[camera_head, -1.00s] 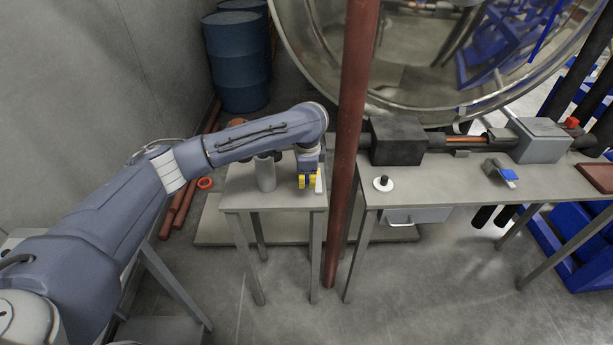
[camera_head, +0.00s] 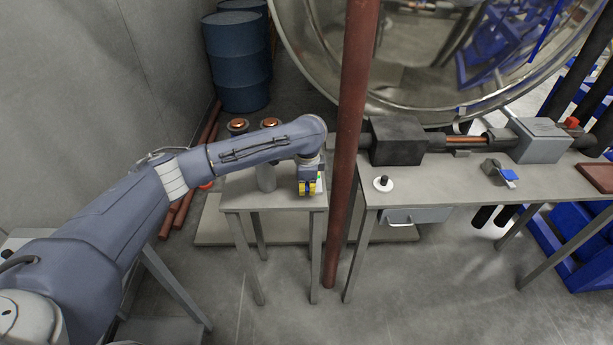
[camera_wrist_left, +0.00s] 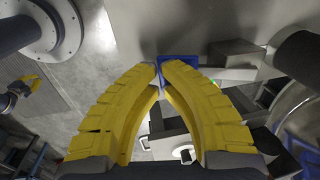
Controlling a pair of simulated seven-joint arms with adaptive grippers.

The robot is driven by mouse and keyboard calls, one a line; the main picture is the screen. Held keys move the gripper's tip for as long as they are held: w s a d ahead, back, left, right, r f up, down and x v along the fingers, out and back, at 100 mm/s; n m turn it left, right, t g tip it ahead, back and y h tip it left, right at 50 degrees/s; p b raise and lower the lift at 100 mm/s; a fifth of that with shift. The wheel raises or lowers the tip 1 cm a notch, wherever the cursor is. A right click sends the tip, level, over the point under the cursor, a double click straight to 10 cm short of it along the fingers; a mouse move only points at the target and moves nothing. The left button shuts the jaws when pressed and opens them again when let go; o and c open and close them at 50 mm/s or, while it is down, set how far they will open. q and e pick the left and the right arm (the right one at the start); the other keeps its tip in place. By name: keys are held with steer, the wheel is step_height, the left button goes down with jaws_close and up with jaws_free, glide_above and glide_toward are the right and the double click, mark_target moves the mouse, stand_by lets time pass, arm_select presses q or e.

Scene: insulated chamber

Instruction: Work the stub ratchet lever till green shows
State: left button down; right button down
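My left gripper (camera_head: 307,190) points down over the right side of the small grey table. In the left wrist view its yellow fingers (camera_wrist_left: 161,66) curve in, with their tips close together. A blue piece (camera_wrist_left: 180,61), which looks like the stub lever, shows at and between the tips; whether they grip it is unclear. Beside it is a grey bar with a small green spot (camera_wrist_left: 212,82). In the head view a small pale part with a green tint (camera_head: 319,184) sits just right of the gripper. A yellow finger at the left wrist view's edge looks like my right gripper (camera_wrist_left: 24,86).
A grey cylinder (camera_head: 266,180) stands on the small table (camera_head: 240,192), left of the gripper. A red-brown post (camera_head: 345,150) rises close on the right. Beyond it is a longer bench (camera_head: 440,190) with boxes and a pipe. Blue drums (camera_head: 238,65) stand behind.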

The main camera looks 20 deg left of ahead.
arm_select(q)
steer(key=shift+s+r, duration=0.15)
steer(key=shift+r, duration=0.95)
steer(key=shift+s+r, duration=0.15)
steer(key=shift+r, duration=0.9)
steer(key=shift+r, duration=0.1)
step_height(320, 180, up, 7)
steer(key=shift+s+d, duration=0.2)
steer(key=shift+s, duration=0.15)
steer(key=shift+f, duration=0.2)
